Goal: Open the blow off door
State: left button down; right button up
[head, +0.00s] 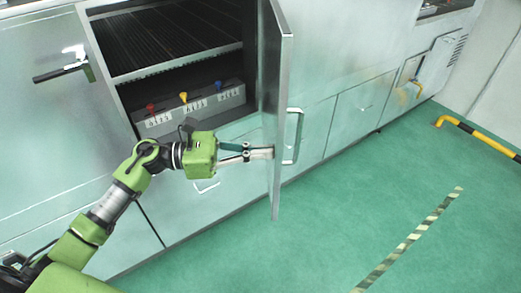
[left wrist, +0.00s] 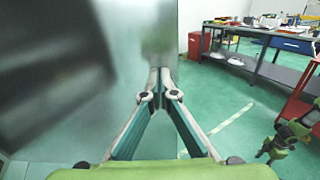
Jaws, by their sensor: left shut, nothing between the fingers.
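The blow off door (head: 282,100) stands swung out from the cabinet, seen nearly edge-on in the head view. Its bar handle (head: 295,135) is on the right, outer face. My left gripper (head: 271,153) is shut and empty, on the left, inner side of the door, with its tips at or very close to the panel. In the left wrist view the shut fingertips (left wrist: 160,72) lie in front of the grey door panel (left wrist: 130,25); contact is unclear. A green arm, seemingly my right one, shows at the right of that view; its gripper's state is unclear.
The cabinet opening shows a slatted rack (head: 170,35) and a grey block (head: 195,108) with red, yellow and blue parts. Another handle (head: 62,72) is on the left panel. A workbench (left wrist: 270,38) and red cart (left wrist: 300,95) stand farther off.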

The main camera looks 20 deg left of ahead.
pick_arm(q)
jog(key=w+d+n+t+y+p, duration=0.1)
jog(key=w+d+t+p, duration=0.1)
jog(key=w+d, duration=0.5)
jog(key=w+d+n+t+y+p, duration=0.1)
jog(key=w+d, duration=0.6)
jog(key=d, duration=0.8)
jog(key=shift+d+n+t+p, duration=0.15)
jog(key=shift+n+t+p, duration=0.2)
jog(key=shift+n+t, duration=0.2)
